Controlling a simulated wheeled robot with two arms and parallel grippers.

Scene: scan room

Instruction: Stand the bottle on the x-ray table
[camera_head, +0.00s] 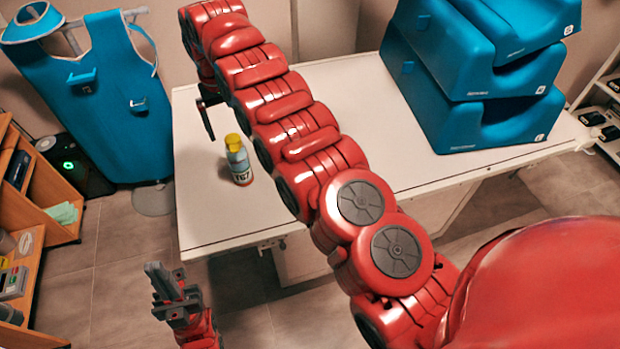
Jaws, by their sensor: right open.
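The bottle (239,165), with a yellow cap and a grey-and-yellow labelled body, stands upright on the white top of the x-ray table (215,215), near its left end. My right arm reaches across the table from the right. Its gripper (207,112) is open, above the table's far left corner, up and left of the bottle and apart from it; the arm hides part of this gripper. My left gripper (172,283) is low in front of the table's left end, pointing up, away from the bottle. Whether its fingers are open or shut is unclear.
Blue stacked cushions (465,85) stand on the table's right part. A blue apron (110,95) hangs at the left back. A wooden shelf (35,225) stands at the left edge, and a shelf rack (605,105) at the right. The tabletop around the bottle is clear.

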